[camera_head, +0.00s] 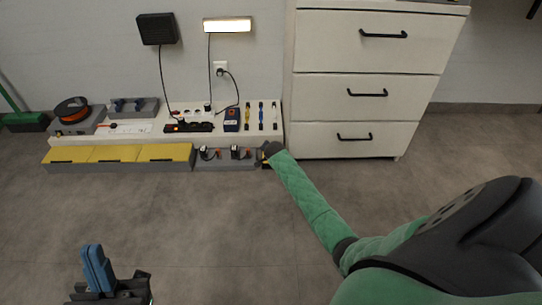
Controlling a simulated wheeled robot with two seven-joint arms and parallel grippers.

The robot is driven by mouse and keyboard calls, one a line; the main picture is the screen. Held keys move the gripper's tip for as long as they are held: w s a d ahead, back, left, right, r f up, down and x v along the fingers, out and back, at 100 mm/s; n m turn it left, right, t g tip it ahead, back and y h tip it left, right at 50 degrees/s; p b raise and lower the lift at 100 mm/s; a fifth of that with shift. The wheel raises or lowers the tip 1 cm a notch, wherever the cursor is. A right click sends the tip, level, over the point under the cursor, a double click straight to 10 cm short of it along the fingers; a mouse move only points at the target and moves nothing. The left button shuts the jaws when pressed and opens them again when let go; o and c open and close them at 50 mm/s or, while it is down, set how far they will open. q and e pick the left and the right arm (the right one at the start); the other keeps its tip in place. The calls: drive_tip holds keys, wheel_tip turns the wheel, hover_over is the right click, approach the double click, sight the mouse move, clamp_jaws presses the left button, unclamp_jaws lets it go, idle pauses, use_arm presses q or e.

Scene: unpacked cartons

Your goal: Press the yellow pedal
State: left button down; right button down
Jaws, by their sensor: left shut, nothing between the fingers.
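Three flat yellow panels (118,154) lie in a row on a long low grey unit (100,167) on the floor by the wall. I cannot tell whether one of them is the yellow pedal. A tiny yellow patch also shows beside the grey tray, by the dark tip of a green shape, too small to make out. My left gripper (97,268) is at the bottom left, with blue fingers pointing up, shut and empty. It is well apart from the yellow panels, with bare floor between in the picture. My right gripper is not in view.
A white drawer cabinet (360,90) stands against the wall. A white board (222,135) holds sockets and plugs; a grey tray (225,163) is in front. A large green padded shape (307,200) crosses the right side. The floor (190,225) at centre left is clear.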

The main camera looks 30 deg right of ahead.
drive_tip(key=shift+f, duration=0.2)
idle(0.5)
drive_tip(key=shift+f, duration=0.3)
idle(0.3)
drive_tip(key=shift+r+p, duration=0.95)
drive_tip(key=shift+p, duration=0.1)
